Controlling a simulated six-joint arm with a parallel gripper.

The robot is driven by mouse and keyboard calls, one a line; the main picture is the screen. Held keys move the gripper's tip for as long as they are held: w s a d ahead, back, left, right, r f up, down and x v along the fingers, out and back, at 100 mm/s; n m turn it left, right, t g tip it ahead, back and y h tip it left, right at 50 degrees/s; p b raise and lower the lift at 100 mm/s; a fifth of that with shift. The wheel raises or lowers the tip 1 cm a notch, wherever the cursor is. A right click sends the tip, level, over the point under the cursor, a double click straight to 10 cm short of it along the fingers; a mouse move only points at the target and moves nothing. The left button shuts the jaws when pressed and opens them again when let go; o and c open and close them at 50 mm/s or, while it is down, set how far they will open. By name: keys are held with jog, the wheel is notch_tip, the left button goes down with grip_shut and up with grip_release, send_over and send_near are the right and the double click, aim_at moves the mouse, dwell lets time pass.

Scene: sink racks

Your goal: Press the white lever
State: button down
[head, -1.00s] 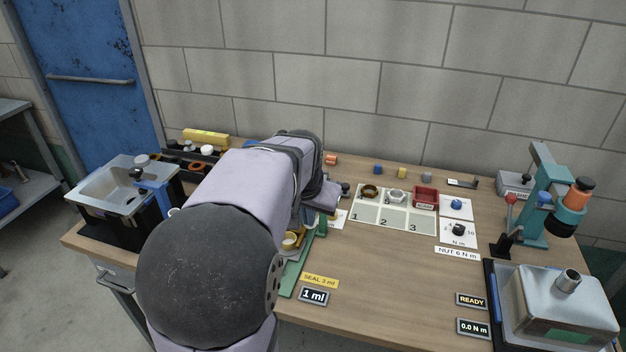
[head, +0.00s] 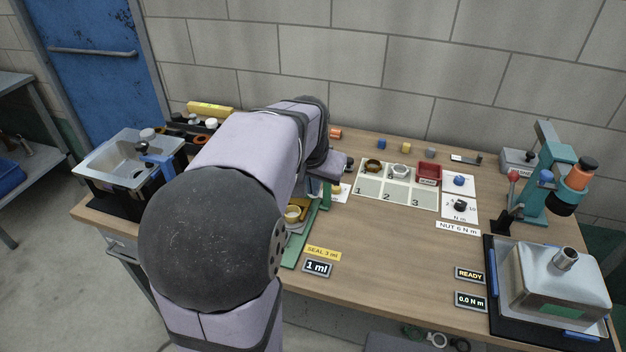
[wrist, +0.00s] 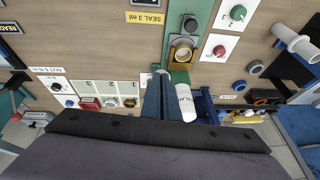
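The green dispenser stand (wrist: 200,22) shows in the wrist view with a yellow cup holder (wrist: 184,48) on it. A white labelled cartridge (wrist: 187,103) lies just right of my gripper (wrist: 160,74), whose dark blue fingers are close together with nothing seen between them. A small white piece (wrist: 155,69) shows at the fingertips. It may be the white lever, but I cannot tell whether the fingers touch it. In the head view my arm hides the fingers and most of the stand; the stand's green base (head: 297,247) shows beside my arm.
A "SEAL 3 ml" label (head: 322,253) and a "1 ml" display (head: 317,269) lie right of the stand. A numbered tray (head: 398,198) holds small parts. A teal press (head: 540,175) and a metal housing (head: 560,290) stand at right. The table's middle front is clear.

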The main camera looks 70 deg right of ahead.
jog(key=s+a+r+p, duration=0.1)
jog(key=a+r, duration=0.6)
jog(key=r, duration=0.1)
jog(key=shift+a+r+p, duration=0.15)
jog(key=shift+a+p, duration=0.2)
jog(key=shift+d, duration=0.1)
dwell(0.6)
jog(key=w+a+f+n+y, duration=0.3)
jog(key=w+a+f+n, duration=0.6)
jog(key=a+f, duration=0.5)
jog(key=w+a+f+n, duration=0.1)
jog(key=w+a+n, duration=0.1)
jog(key=a, duration=0.5)
jog(key=w+a+f+n+y, duration=0.1)
jog(key=w+a+f+n, duration=0.1)
jog(key=a, duration=0.4)
jog(key=w+a+f+n+g, duration=0.1)
jog(key=w+a+f+n, duration=0.1)
jog(key=w+a+n, duration=0.2)
jog(key=a+n, duration=0.1)
jog(key=a, duration=0.2)
jog(key=shift+a+f+n+y, duration=0.2)
jog(key=shift+a+n+y, duration=0.15)
jog(key=shift+n+y, duration=0.05)
